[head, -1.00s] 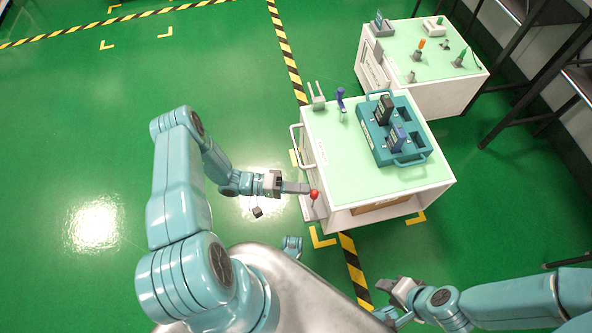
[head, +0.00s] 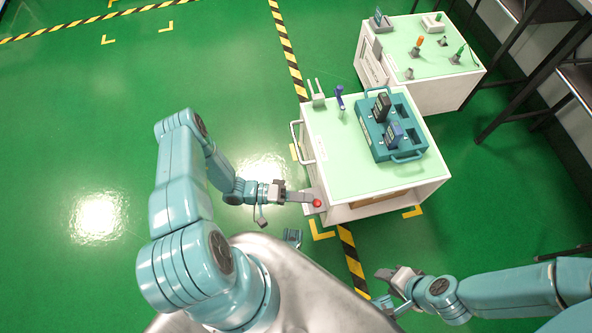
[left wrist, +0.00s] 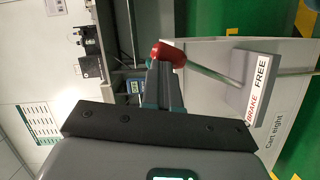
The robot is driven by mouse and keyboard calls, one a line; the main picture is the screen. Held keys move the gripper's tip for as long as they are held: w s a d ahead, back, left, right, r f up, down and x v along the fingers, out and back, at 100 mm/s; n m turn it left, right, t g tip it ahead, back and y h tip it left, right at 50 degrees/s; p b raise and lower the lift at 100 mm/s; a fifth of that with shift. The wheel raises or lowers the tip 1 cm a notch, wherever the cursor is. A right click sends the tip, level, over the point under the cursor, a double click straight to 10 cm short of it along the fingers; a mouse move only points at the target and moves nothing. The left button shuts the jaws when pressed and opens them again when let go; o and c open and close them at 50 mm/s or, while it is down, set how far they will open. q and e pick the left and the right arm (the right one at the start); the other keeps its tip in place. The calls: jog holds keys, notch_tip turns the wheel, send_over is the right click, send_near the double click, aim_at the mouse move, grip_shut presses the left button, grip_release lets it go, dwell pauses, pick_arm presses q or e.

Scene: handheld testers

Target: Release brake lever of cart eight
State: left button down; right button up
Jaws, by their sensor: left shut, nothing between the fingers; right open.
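Cart eight (head: 345,165) is a white cart with a pale green top; the left wrist view shows its name on the side panel (left wrist: 285,125). The brake lever's red knob (head: 317,203) is at the cart's near left corner. In the left wrist view the knob (left wrist: 168,54) tops a metal rod leading to a plate (left wrist: 255,85) marked BRAKE and FREE. I cannot tell which mark the lever stands at. My left gripper (head: 309,196) is shut and empty, its fingertips against or right beside the knob. My right gripper (head: 381,286) is open and empty, below the cart.
A teal carrier (head: 390,135) with handheld testers sits on the cart top, near a blue-handled tool (head: 340,100) and a grey holder (head: 317,98). A second cart (head: 405,75) stands behind. Dark-legged benches (head: 525,70) line the right. Green floor (head: 80,130) is clear at left.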

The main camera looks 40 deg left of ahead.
dwell(0.3)
pick_arm(q)
jog(key=w+a+r+v, duration=0.1)
jog(key=w+r+v, duration=0.1)
jog(key=v, duration=1.1)
pick_arm(e)
jog(key=shift+s+a+r, duration=0.1)
jog(key=shift+s+a, duration=0.1)
jog(key=shift+s, duration=0.2)
